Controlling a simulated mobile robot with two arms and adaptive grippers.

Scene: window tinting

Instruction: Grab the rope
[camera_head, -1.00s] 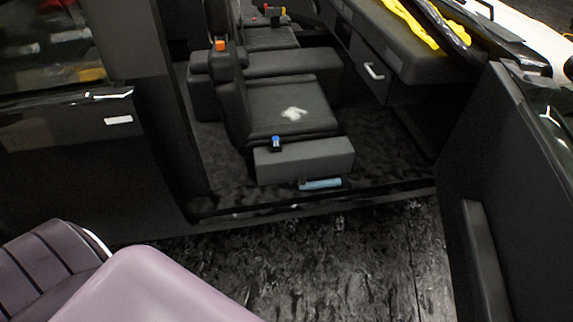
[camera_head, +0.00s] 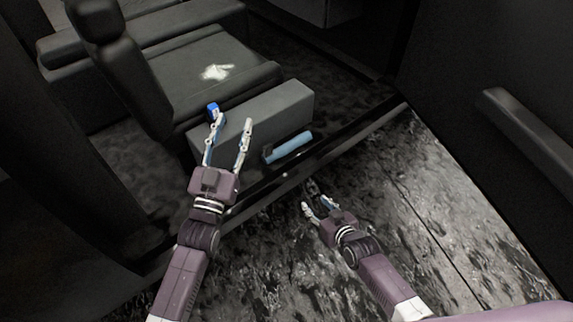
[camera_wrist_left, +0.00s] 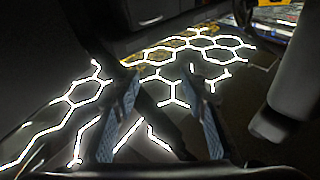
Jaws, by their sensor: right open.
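I cannot make out a rope for certain in the frames of this moment. My left gripper (camera_head: 232,120) is open and empty in the head view, with its fingers in front of the grey seat base. In the left wrist view the same gripper (camera_wrist_left: 160,98) shows two spread fingers with nothing between them. My right gripper (camera_head: 316,204) is open and empty, lower and further right, over the dark streaked floor outside the door sill.
A car seat (camera_head: 195,72) bears a crumpled white item (camera_head: 216,72). A blue-capped object (camera_head: 212,109) is beside the left fingertips. A light-blue cylinder (camera_head: 290,146) lies near the sill. An open door (camera_head: 490,130) stands at right. Bright hexagonal lines (camera_wrist_left: 190,45) cross the wrist view.

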